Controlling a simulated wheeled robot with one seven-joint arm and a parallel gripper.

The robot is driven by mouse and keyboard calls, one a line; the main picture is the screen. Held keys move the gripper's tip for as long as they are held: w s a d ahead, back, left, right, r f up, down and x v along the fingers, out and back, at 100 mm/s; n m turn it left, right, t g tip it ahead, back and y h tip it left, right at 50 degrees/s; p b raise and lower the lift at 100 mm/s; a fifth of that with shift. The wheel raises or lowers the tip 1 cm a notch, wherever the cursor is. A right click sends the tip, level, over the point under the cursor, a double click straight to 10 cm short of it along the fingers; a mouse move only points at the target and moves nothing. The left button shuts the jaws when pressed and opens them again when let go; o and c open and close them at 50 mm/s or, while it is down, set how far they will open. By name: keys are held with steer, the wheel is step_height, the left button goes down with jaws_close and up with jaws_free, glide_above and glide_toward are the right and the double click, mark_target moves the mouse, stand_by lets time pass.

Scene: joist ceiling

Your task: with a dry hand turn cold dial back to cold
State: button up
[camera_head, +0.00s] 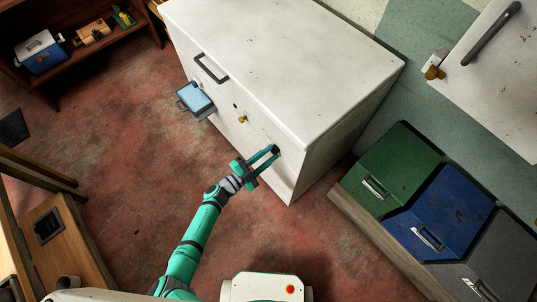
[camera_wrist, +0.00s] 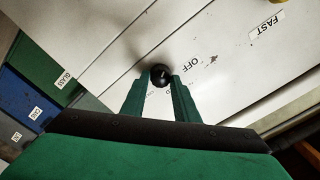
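A small black dial (camera_wrist: 161,75) sits on the white front of a chest freezer (camera_head: 285,55), with a pale mark on its face. The label OFF (camera_wrist: 193,64) is to its right in the wrist view. Another label just below the dial is mostly hidden by my fingers and I cannot read it. My gripper (camera_wrist: 162,80) has a green finger on each side of the dial, with the tips closed up against it and no clear gap. In the head view my gripper (camera_head: 275,151) reaches the right part of the freezer's front, where the dial shows as a dark spot.
A FAST label (camera_wrist: 267,25) is on the freezer front. A blue box (camera_head: 195,98) is against the front at the left, with a brass lock (camera_head: 242,119) nearby. Green (camera_head: 390,170), blue (camera_head: 440,212) and grey bins stand at right. Red floor is clear between.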

steer(key=o, duration=0.3)
steer(key=shift+v, duration=5.4)
steer(key=shift+r, duration=0.1)
